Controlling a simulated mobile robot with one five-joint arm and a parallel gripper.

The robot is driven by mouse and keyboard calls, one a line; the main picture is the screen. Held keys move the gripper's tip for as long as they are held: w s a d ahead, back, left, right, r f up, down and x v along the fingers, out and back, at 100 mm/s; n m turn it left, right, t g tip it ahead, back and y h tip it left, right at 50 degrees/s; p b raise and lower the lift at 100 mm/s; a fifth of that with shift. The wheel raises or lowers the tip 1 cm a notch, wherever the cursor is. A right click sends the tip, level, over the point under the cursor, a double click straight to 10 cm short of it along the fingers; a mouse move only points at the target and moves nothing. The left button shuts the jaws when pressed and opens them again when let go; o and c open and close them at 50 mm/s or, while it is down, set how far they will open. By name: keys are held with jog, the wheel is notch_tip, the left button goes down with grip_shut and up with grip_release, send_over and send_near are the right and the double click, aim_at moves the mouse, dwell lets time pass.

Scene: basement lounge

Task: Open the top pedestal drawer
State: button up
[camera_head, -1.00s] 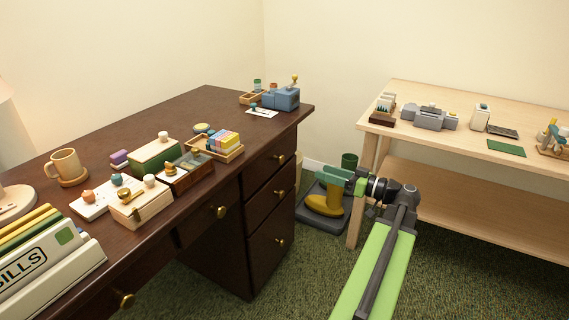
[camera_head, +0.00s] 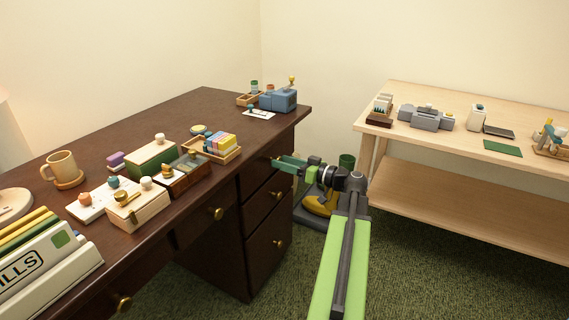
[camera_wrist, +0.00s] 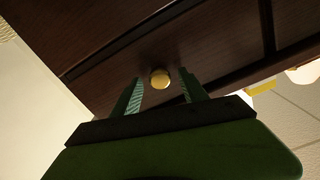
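The dark wooden desk (camera_head: 140,120) has a pedestal with a stack of drawers at its right end. The top pedestal drawer (camera_head: 257,176) looks shut, and my gripper covers its knob in the head view. In the wrist view a round brass knob (camera_wrist: 160,78) sits on a dark drawer front (camera_wrist: 205,50). My gripper (camera_head: 283,163) is at the height of the top drawer, close to its front. In the wrist view my gripper (camera_wrist: 160,92) is open, with one green finger on each side of the knob. Whether the fingers touch it, I cannot tell.
Lower drawers with brass knobs (camera_head: 279,244) are below. A yellow and grey object (camera_head: 318,203) stands on the floor behind my arm. A light wooden workbench (camera_head: 470,185) with several items is at the right. Green carpet (camera_head: 430,270) lies clear in front.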

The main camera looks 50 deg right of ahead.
grip_shut()
dwell(1.2)
